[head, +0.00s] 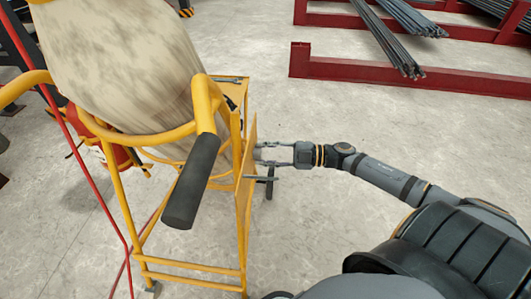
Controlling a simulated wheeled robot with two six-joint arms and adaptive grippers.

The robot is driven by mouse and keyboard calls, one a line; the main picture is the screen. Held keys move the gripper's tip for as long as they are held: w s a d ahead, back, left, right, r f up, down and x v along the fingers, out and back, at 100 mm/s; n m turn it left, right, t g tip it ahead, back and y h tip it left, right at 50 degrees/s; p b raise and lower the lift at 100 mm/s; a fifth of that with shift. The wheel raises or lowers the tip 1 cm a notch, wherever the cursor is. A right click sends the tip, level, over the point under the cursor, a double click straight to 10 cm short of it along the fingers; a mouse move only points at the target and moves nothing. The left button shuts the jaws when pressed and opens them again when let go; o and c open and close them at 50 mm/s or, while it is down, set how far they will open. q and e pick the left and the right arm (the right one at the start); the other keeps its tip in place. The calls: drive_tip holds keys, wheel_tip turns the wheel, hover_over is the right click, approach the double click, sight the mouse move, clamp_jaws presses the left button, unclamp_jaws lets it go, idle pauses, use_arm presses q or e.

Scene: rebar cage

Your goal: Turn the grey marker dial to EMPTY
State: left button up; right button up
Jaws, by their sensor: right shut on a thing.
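My right gripper (268,154) reaches in from the right to the right face of the yellow plate (246,185) on the mixer's frame. The plate is seen nearly edge-on, so the face with the grey marker dial is hardly visible. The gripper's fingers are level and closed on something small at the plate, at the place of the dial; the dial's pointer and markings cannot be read. A dark lever (270,184) hangs just below the fingers. My left gripper is not in view.
A mixer with a pale, stained drum (120,60) stands on the left in a yellow tubular frame (195,266). Its black handle grip (191,180) juts toward me, left of the plate. Red racks (410,76) with rebar bundles (392,38) lie at the back right. Concrete floor between is clear.

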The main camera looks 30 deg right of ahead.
drive_tip(key=o, duration=1.1)
drive_tip(key=shift+o, duration=0.2)
